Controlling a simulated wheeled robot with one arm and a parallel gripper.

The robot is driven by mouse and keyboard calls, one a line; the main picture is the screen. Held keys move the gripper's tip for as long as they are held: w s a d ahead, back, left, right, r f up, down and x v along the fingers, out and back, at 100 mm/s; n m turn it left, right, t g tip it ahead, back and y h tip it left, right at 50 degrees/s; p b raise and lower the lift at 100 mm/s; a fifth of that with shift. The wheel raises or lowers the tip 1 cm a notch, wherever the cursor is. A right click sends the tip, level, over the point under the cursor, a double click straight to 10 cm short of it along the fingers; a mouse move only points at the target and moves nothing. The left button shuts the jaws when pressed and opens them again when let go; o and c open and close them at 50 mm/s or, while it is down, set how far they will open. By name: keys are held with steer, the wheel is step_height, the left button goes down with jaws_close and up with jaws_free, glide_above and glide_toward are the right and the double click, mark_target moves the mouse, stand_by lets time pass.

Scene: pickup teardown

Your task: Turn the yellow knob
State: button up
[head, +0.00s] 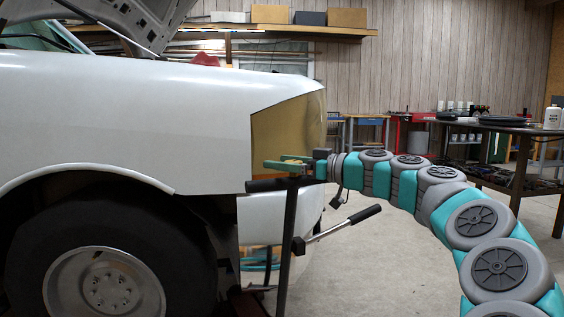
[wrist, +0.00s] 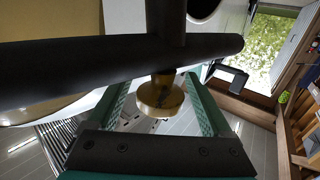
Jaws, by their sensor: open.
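The yellow knob (wrist: 160,98) is a round brass-coloured disc in the middle of the wrist view, below a dark horizontal bar (wrist: 60,72). My gripper (head: 280,164) is open. In the wrist view its two green fingers stand on either side of the knob, with visible gaps. In the head view the gripper is at the top of a dark upright post (head: 289,235), just above the black bar.
A white pickup (head: 130,100) with its hood raised fills the left. A black-gripped lever (head: 345,222) sticks out right of the post, below my arm. A cluttered workbench (head: 500,128) stands at the right. The concrete floor between is clear.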

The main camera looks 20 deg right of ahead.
steer(key=shift+w+a, duration=0.15)
steer(key=shift+w, duration=0.05)
jaws_close()
stand_by(0.6)
